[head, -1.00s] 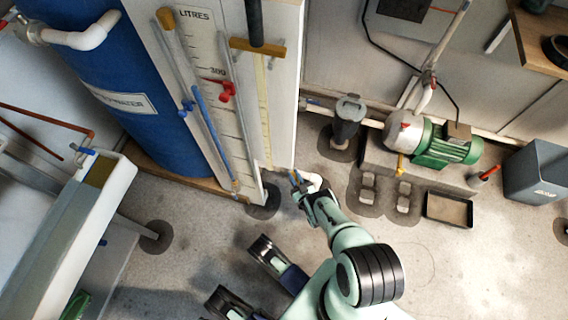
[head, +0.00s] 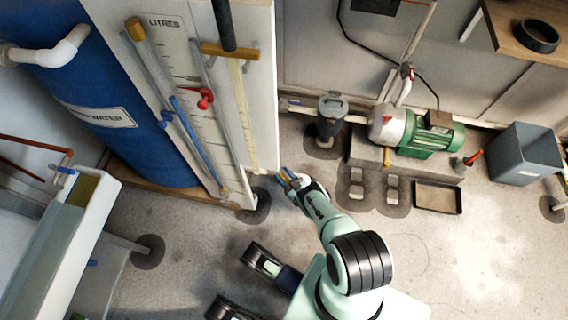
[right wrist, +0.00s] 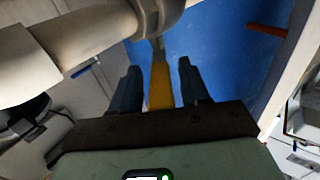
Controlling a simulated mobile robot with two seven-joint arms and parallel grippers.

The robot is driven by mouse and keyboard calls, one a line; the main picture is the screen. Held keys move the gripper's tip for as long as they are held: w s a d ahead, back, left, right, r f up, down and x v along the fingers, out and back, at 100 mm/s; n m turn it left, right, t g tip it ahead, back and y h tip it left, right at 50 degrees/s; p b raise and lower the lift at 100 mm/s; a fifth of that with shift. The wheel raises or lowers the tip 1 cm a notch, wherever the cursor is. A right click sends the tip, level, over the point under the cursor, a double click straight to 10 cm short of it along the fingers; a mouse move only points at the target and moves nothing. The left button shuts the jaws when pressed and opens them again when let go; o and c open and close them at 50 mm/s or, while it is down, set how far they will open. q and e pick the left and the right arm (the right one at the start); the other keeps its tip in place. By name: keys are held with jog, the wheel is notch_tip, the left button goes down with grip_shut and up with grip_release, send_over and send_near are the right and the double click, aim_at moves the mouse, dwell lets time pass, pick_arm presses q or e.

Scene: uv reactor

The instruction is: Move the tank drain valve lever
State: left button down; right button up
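The tank drain valve lever (right wrist: 160,88) is a yellow-orange bar in the right wrist view, hanging below a valve on a pale pipe (right wrist: 85,42). My right gripper (right wrist: 160,86) is open, with one dark finger on each side of the lever. A narrow gap shows between the lever and each finger. In the head view my right gripper (head: 286,177) is low, near the foot of the white gauge panel; the lever is small and mostly hidden there. The blue water tank (head: 100,115) stands behind the panel. My left gripper is not in view.
A white level-gauge panel (head: 262,90) stands just left of my right gripper. A green pump (head: 428,138), a grey bin (head: 525,155) and a shallow black tray (head: 438,197) are to the right. Open concrete floor lies at the lower right.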

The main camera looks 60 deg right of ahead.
jog(key=shift+s+f, duration=0.1)
jog(key=shift+s+a, duration=0.1)
jog(key=shift+s, duration=0.05)
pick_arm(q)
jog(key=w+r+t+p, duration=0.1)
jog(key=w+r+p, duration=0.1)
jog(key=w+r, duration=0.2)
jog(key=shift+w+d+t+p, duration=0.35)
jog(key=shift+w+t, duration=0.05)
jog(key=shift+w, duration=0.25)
pick_arm(e)
jog(key=v, duration=1.3)
